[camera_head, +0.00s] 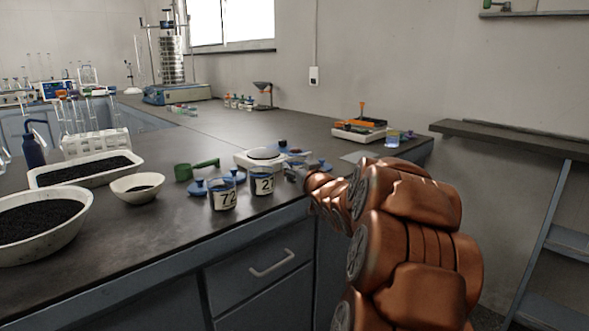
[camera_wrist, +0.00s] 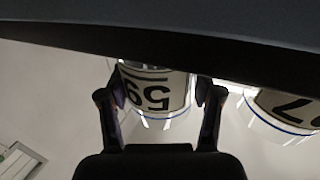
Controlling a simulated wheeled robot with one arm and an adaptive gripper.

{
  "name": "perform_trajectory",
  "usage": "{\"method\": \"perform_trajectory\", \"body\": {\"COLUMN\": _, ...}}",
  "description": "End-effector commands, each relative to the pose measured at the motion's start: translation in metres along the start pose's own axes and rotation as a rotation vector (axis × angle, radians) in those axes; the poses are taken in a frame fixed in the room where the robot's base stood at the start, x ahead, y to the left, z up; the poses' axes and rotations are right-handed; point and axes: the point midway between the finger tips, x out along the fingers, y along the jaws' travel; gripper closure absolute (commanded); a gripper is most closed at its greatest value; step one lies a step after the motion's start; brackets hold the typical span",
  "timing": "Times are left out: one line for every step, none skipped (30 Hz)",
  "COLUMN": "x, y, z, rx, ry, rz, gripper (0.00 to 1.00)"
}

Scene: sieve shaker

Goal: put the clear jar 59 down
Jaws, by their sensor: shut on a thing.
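The clear jar 59 (camera_wrist: 154,84) is between the two fingers of my gripper (camera_wrist: 160,97) in the wrist view. The gripper is shut on it. Its white label shows the number upside down in that picture, and a dark edge cuts off part of the jar. In the head view my gripper (camera_head: 293,171) is at the bench's front edge, and I cannot make out jar 59 there. Whether the jar touches the bench top (camera_head: 130,230) cannot be told.
Another labelled jar (camera_wrist: 283,112) stands close beside jar 59 in the wrist view. In the head view, jar 72 (camera_head: 223,198) and a jar marked 2-something (camera_head: 262,185) stand left of my gripper. A white balance (camera_head: 258,158) is behind them.

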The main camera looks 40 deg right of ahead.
Motion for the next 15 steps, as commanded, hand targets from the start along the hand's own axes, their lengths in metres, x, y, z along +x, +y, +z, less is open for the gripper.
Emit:
{"method": "perform_trajectory", "body": {"x": 0.007, "y": -0.001, "z": 0.001, "rx": -0.002, "ry": 0.001, "rz": -0.002, "gripper": 1.00}}
{"method": "perform_trajectory", "body": {"x": 0.011, "y": -0.001, "z": 0.002, "rx": -0.002, "ry": 0.001, "rz": -0.002, "gripper": 1.00}}
{"method": "perform_trajectory", "body": {"x": 0.016, "y": -0.001, "z": 0.003, "rx": -0.001, "ry": 0.000, "rz": -0.002, "gripper": 1.00}}
{"method": "perform_trajectory", "body": {"x": 0.020, "y": -0.001, "z": 0.003, "rx": -0.001, "ry": 0.000, "rz": -0.002, "gripper": 1.00}}
{"method": "perform_trajectory", "body": {"x": 0.024, "y": -0.001, "z": 0.003, "rx": 0.000, "ry": 0.000, "rz": -0.003, "gripper": 1.00}}
{"method": "perform_trajectory", "body": {"x": 0.022, "y": -0.001, "z": 0.007, "rx": -0.001, "ry": 0.001, "rz": -0.001, "gripper": 1.00}}
{"method": "perform_trajectory", "body": {"x": 0.022, "y": 0.000, "z": 0.009, "rx": -0.002, "ry": 0.000, "rz": -0.001, "gripper": 1.00}}
{"method": "perform_trajectory", "body": {"x": 0.022, "y": 0.000, "z": 0.009, "rx": -0.002, "ry": 0.000, "rz": -0.001, "gripper": 1.00}}
{"method": "perform_trajectory", "body": {"x": 0.021, "y": 0.000, "z": 0.008, "rx": -0.001, "ry": 0.000, "rz": -0.001, "gripper": 1.00}}
{"method": "perform_trajectory", "body": {"x": 0.021, "y": 0.000, "z": 0.008, "rx": -0.001, "ry": 0.000, "rz": -0.001, "gripper": 1.00}}
{"method": "perform_trajectory", "body": {"x": 0.021, "y": 0.000, "z": 0.007, "rx": -0.001, "ry": 0.000, "rz": -0.001, "gripper": 1.00}}
{"method": "perform_trajectory", "body": {"x": 0.021, "y": 0.000, "z": 0.007, "rx": -0.001, "ry": 0.000, "rz": -0.001, "gripper": 1.00}}
{"method": "perform_trajectory", "body": {"x": 0.021, "y": 0.000, "z": 0.007, "rx": 0.000, "ry": 0.000, "rz": -0.001, "gripper": 1.00}}
{"method": "perform_trajectory", "body": {"x": 0.021, "y": 0.000, "z": 0.007, "rx": 0.000, "ry": 0.000, "rz": -0.001, "gripper": 1.00}}
{"method": "perform_trajectory", "body": {"x": 0.021, "y": 0.000, "z": 0.007, "rx": 0.000, "ry": 0.000, "rz": -0.001, "gripper": 1.00}}
